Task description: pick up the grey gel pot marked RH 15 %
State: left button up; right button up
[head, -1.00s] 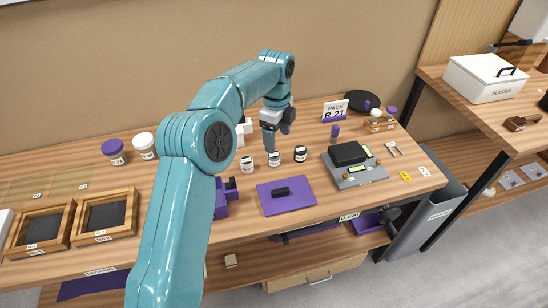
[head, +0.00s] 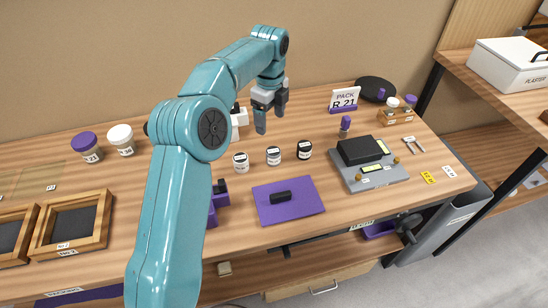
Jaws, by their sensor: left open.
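Three small pots stand in a row on the bench in the head view: a pale-lidded pot (head: 240,163), a grey-lidded pot (head: 274,156) and a dark-lidded pot (head: 304,150). Their labels are too small to read. The middle one looks most like the grey gel pot, but I cannot confirm the RH 15 % mark. My left gripper (head: 270,121) is open and empty, fingers pointing down. It shows just above and behind the middle pot in the picture, not touching it. My right gripper is not in view.
A purple mat (head: 289,209) with a dark item lies in front of the pots. A black-topped grey device (head: 377,178) stands to the right. A PACK R 21 sign (head: 345,98) stands behind. Two larger jars, purple-lidded (head: 86,143) and white-lidded (head: 121,134), stand left.

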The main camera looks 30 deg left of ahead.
pick_arm(q)
jog(key=f, duration=0.2)
jog(key=s+f, duration=0.1)
jog(key=f, duration=0.1)
jog(key=shift+d+b, duration=0.2)
jog(key=shift+b, duration=0.1)
send_over(273, 151)
jog(key=f, duration=0.4)
jog(key=shift+s+a, duration=0.1)
jog(key=shift+a, duration=0.25)
jog(key=shift+s+d+f, duration=0.15)
jog(key=shift+f, duration=0.25)
jog(key=shift+s+d+f, duration=0.1)
jog(key=shift+s, duration=0.1)
jog(key=shift+f, duration=0.25)
jog(key=f, duration=0.2)
jog(key=w+f, duration=0.1)
jog(key=f, duration=0.1)
jog(key=shift+d+f, duration=0.1)
jog(key=shift+f, duration=0.1)
jog(key=shift+s+f, duration=0.1)
jog(key=shift+f, duration=0.15)
